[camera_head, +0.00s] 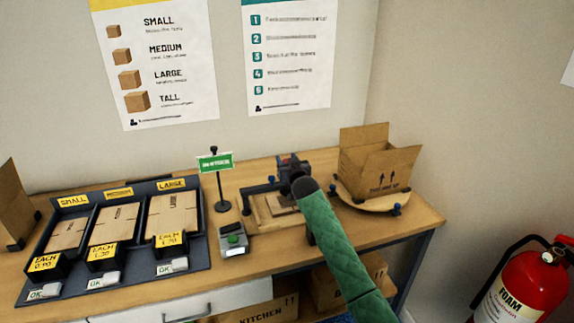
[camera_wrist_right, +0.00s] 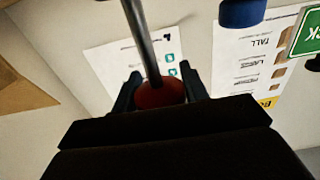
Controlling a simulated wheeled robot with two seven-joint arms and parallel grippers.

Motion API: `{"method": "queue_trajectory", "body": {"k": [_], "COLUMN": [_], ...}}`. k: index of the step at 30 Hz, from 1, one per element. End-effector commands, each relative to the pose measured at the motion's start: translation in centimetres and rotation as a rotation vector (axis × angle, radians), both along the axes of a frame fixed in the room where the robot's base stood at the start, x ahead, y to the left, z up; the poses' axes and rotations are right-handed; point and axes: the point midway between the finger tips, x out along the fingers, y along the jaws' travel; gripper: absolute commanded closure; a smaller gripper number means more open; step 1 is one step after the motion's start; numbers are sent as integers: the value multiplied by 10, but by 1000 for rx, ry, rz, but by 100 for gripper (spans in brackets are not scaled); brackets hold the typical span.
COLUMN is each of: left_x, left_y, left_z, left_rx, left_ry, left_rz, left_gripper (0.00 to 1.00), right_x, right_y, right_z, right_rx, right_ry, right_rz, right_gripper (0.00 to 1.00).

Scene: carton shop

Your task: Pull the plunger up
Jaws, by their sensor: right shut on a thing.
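The plunger shows in the right wrist view as a dark rod (camera_wrist_right: 143,38) ending in a red knob (camera_wrist_right: 160,95). My right gripper (camera_wrist_right: 161,88) is shut on the red knob, with one finger on each side. In the head view my right gripper (camera_head: 287,168) is above the wooden press base (camera_head: 262,212) at the middle of the bench. Most of the plunger and press is hidden behind my gripper and green-sleeved arm there. My left gripper is not in view.
An open carton (camera_head: 378,168) stands on a round wooden board (camera_head: 345,197) at the right. A green sign on a stand (camera_head: 220,185) and a small device with a green button (camera_head: 233,240) are left of the press. A black tray (camera_head: 200,246) holds flat cartons.

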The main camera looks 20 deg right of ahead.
Motion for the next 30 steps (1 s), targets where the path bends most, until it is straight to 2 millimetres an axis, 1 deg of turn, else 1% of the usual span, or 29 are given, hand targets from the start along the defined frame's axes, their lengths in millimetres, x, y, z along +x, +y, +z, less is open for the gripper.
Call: {"method": "queue_trajectory", "body": {"k": [1, 2, 12, 13, 14, 15, 24, 26, 30], "left_x": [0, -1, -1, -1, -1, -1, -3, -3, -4], "left_y": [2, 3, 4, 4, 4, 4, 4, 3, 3], "left_z": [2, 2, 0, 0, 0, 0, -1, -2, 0], "left_rx": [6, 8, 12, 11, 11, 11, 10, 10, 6], "left_ry": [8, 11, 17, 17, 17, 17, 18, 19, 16], "left_rz": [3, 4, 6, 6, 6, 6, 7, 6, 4], "left_gripper": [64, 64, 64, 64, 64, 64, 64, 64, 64], "right_x": [0, 0, 0, 0, 0, 0, -2, -6, -25], "right_y": [0, 0, 0, 0, 0, 0, 0, 0, -1], "right_z": [9, 11, 15, 15, 15, 15, 12, 10, 9], "right_rx": [1, 1, 0, -1, -1, -1, -1, -1, -1], "right_ry": [-3, -3, -6, -6, -7, -7, -3, -2, -3], "right_rz": [0, 0, 0, 0, 0, 0, 0, 0, 1], "right_gripper": [97, 97, 97, 54, 48, 47, 47, 47, 47]}}
